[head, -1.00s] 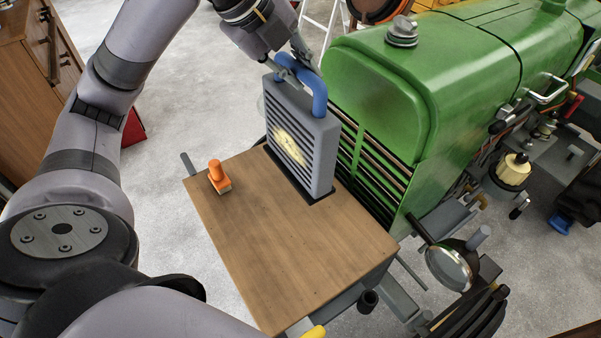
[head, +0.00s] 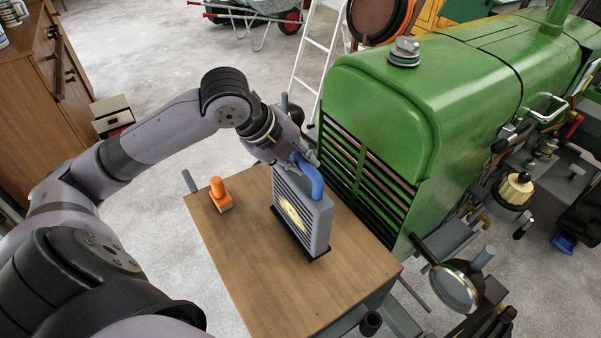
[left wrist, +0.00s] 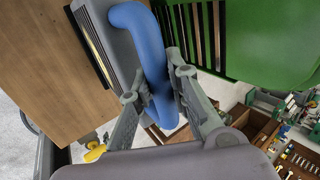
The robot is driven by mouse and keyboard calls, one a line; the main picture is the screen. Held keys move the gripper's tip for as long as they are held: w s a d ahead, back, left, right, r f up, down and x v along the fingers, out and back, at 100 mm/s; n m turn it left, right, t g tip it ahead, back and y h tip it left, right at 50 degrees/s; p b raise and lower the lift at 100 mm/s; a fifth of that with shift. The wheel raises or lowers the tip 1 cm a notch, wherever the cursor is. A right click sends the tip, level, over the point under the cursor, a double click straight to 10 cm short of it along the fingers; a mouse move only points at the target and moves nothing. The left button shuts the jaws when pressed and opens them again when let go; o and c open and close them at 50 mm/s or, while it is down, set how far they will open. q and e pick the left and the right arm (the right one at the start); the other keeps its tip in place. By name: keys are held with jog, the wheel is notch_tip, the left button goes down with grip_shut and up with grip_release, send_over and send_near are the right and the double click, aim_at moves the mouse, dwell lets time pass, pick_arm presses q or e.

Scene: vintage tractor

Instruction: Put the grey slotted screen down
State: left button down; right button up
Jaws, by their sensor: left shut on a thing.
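The grey slotted screen (head: 304,220), with a yellow patch on its face and a dark flange along its bottom, is upright over the wooden table (head: 250,270). Its lower edge looks at or very near the tabletop; I cannot tell if it touches. My left gripper (head: 300,164) is shut on the blue handle (head: 311,180) at its top. In the left wrist view, the fingers (left wrist: 160,88) close around the blue handle (left wrist: 145,35), with the grey screen (left wrist: 108,30) beside it. My right gripper is not in view.
An orange-handled stamp-like object (head: 220,195) stands left of the screen on the table. The green tractor (head: 400,110) with its slatted grille rises close behind and right. A wooden cabinet (head: 40,110) stands at the far left.

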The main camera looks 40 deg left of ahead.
aim_at(298, 179)
pick_arm(q)
jog(key=shift+f, duration=1.9)
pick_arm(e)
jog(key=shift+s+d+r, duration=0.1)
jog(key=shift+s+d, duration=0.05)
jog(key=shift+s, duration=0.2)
pick_arm(q)
jog(key=c, duration=1.5)
grip_release()
jog(key=shift+s+a+r, duration=0.15)
jog(key=shift+s+r, duration=0.1)
jog(key=shift+r, duration=0.15)
jog(key=b+v, duration=0.2)
jog(key=v, duration=0.9)
jog(key=shift+s+b, duration=0.1)
jog(key=shift+b, duration=0.25)
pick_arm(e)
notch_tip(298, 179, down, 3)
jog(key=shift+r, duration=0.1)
